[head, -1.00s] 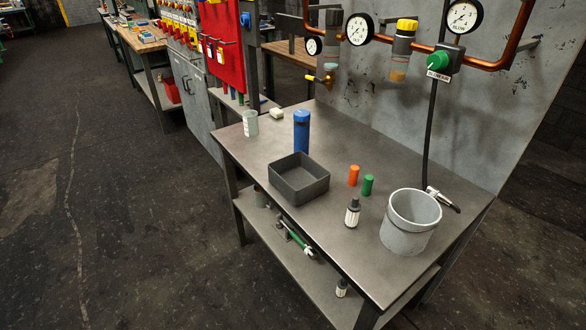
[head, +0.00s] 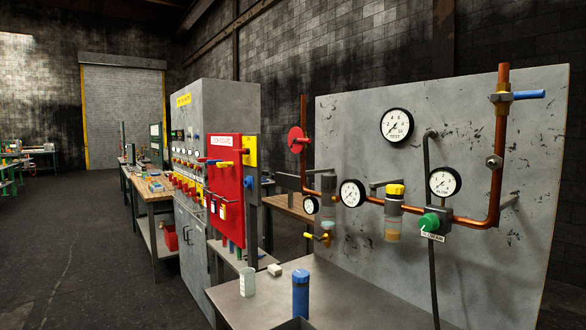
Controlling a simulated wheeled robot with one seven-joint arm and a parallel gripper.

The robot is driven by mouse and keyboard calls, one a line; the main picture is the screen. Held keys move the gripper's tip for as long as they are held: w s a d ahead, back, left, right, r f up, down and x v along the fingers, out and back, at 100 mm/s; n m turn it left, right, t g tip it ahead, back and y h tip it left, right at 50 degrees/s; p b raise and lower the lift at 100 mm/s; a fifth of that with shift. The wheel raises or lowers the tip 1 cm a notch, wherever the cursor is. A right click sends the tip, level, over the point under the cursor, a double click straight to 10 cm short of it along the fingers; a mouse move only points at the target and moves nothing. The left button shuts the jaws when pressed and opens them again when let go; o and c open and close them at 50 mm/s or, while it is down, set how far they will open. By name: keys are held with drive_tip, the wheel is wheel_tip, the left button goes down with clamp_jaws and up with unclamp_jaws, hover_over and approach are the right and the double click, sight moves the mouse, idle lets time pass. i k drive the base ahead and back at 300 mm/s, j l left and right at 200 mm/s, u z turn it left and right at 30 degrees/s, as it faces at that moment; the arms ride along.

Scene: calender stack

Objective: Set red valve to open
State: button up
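In the head view a red round valve (head: 297,140) sits on the vertical copper pipe at the left edge of the grey panel. It looks like a disc-shaped handwheel seen partly from the side; I cannot tell its setting. Other fittings on the same piping are a blue-handled valve (head: 528,94) at the top right, a green knob (head: 429,222) with a label below it, and a small yellow-handled valve (head: 318,238) at the lower left. My gripper is not in view.
The metal table (head: 345,298) stands before the grey panel (head: 350,115), with a blue cylinder (head: 300,293), a grey cup (head: 247,282) and a white block (head: 274,270). A grey cabinet (head: 228,103) with a red board (head: 226,180) stands left. Open floor (head: 70,270) lies far left.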

sight(298, 139)
drive_tip(key=i+j, duration=0.15)
drive_tip(key=j, duration=0.2)
drive_tip(key=i+j, duration=0.15)
drive_tip(key=j, duration=0.2)
drive_tip(key=i+j, duration=0.15)
drive_tip(key=j, duration=0.2)
drive_tip(key=i+j, duration=0.15)
drive_tip(key=j, duration=0.2)
drive_tip(key=i+j, duration=0.15)
drive_tip(key=j, duration=0.2)
drive_tip(key=i+j, duration=0.15)
drive_tip(key=j, duration=0.2)
drive_tip(key=i+j, duration=0.15)
drive_tip(key=j, duration=0.2)
drive_tip(key=i, duration=0.75)
drive_tip(key=i+l, duration=0.35)
drive_tip(key=k+z, duration=0.05)
